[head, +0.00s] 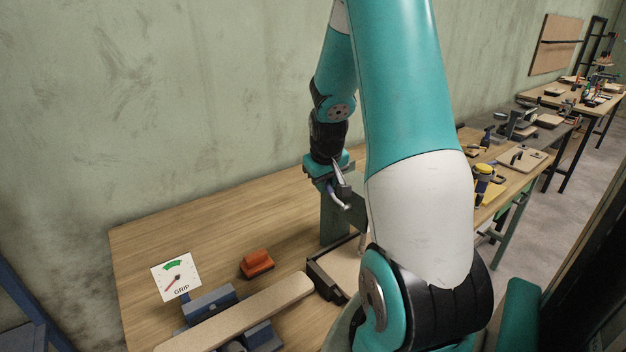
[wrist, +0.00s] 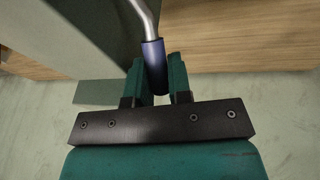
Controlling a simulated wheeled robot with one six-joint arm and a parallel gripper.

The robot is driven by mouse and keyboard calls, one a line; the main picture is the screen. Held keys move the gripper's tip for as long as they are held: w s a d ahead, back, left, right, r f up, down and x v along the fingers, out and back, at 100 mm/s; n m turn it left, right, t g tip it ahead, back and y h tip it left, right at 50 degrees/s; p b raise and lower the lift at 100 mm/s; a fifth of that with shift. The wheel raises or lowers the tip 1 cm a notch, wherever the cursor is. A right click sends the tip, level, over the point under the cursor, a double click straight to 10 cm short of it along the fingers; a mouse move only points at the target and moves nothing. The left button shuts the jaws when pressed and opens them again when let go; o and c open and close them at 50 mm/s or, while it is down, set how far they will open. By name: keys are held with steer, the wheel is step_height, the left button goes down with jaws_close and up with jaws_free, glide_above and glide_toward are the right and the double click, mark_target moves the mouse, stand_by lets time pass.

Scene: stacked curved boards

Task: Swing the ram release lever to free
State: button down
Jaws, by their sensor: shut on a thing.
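The ram release lever shows in the wrist view as a bent silver rod with a dark blue-purple grip sleeve (wrist: 153,62). My gripper (wrist: 156,80) has its two green fingers on either side of the sleeve's lower end and is shut on it. In the head view my gripper (head: 342,190) is at the top of a dark green upright post (head: 333,222) on the bench. The lever's pivot is out of the wrist view, and my arm hides part of the post's right side in the head view.
A GRIP dial card (head: 176,277) stands at the left of the wooden bench (head: 190,235). An orange block (head: 257,263) lies beside it. A long curved board (head: 245,312) rests on blue-grey clamps at the front. A dark-edged tray (head: 328,282) sits below the post. The bench's back left is clear.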

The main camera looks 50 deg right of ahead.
steer(key=shift+w+g, duration=0.15)
steer(key=shift+g, duration=0.15)
steer(key=shift+w+d+f+g+y+p, duration=0.15)
steer(key=shift+f+g+y+p, duration=0.15)
steer(key=shift+f+g+p, duration=0.25)
steer(key=c, duration=1.3)
jaws_free()
steer(key=shift+c, duration=0.2)
steer(key=shift+r, duration=0.1)
steer(key=b+v, duration=0.3)
steer(key=v, duration=1.4)
steer(key=shift+r+b, duration=0.15)
steer(key=shift+b, duration=0.2)
